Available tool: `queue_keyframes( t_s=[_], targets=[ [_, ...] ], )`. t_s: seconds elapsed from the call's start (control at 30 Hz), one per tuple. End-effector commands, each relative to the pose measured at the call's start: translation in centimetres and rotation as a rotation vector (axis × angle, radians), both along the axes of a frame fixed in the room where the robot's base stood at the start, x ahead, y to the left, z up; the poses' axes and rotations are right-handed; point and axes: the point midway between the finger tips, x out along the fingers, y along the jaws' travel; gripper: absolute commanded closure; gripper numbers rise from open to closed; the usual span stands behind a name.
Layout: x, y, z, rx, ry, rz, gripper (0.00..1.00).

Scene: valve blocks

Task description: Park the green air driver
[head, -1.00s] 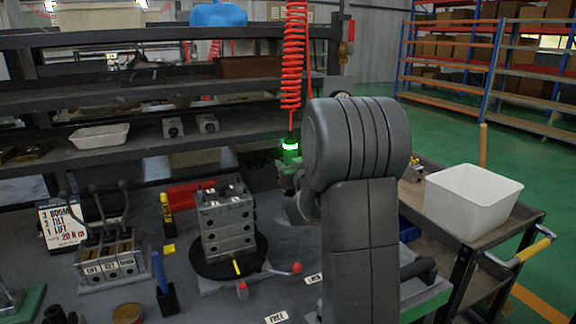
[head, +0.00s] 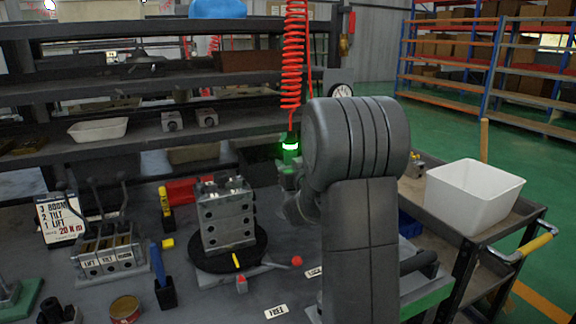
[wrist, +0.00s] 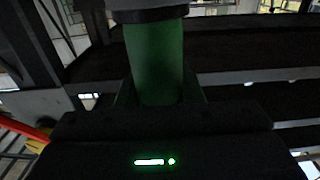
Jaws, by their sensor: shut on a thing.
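The green air driver (head: 290,152) hangs upright at the lower end of a red coiled hose (head: 295,60), with a bright green glowing ring near its top. In the wrist view its green body (wrist: 154,62) stands between my jaws, with a dark collar above it. My gripper (wrist: 156,100) is shut on the driver. In the head view my arm hides most of the gripper and the driver's lower part. The driver is above the bench, behind and right of the grey valve block (head: 226,212) on its black round turntable (head: 212,262).
A lever with a red knob (head: 296,261) lies beside the turntable. FREE (head: 277,311) and LOCK labels are on the bench. Shelves (head: 90,93) stand behind. A white bin (head: 470,197) sits on a cart at right. A lever bank (head: 108,254) is at left.

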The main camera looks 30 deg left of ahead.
Motion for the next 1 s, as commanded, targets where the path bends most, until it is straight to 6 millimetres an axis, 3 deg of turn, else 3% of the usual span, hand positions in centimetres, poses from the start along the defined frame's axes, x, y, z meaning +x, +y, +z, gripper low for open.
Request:
queue_keyframes(
  t_s=[0.13,0.17,0.27,0.67,1.0],
  targets=[
    [0.0,0.0,0.3,0.003,-0.004,0.001,1.00],
    [0.0,0.0,0.3,0.003,-0.004,0.001,0.60],
    [0.0,0.0,0.2,0.002,-0.003,0.000,0.41],
    [-0.5,-0.6,0.0,-0.002,0.001,-0.001,0.41],
    [-4.9,-5.9,0.1,0.000,0.000,-0.002,0.41]
  ],
)
